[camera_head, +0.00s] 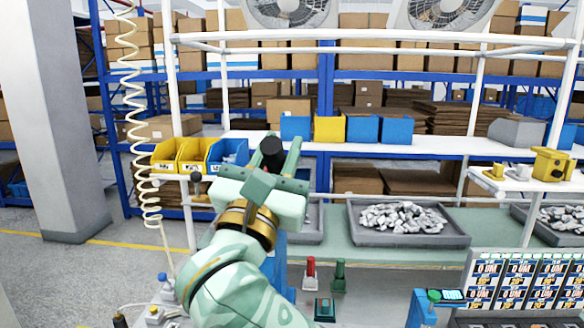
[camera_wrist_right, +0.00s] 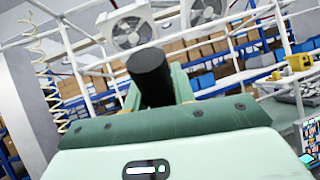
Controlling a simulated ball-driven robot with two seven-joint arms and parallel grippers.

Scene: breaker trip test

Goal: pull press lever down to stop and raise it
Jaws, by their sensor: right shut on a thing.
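My right gripper (camera_head: 273,162) is raised in the middle of the head view, its arm coming up from the bottom. It is shut on the black cylindrical grip of the press lever (camera_head: 270,145), which sticks up between the fingers. In the right wrist view the black grip (camera_wrist_right: 150,76) stands between the green fingers, slightly tilted. The rest of the lever is hidden by the gripper. A blue part, perhaps the press body (camera_head: 279,262), shows partly behind my forearm; most of it is covered. My left gripper is not in view.
A grey tray of metal parts (camera_head: 408,241) sits on the green bench behind. A red-topped and a green post (camera_head: 339,276) stand right of my forearm. Yellow and blue bins (camera_head: 168,156) are at left. A coiled cream hose (camera_head: 143,120) hangs at left. A label panel (camera_head: 525,281) is at lower right.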

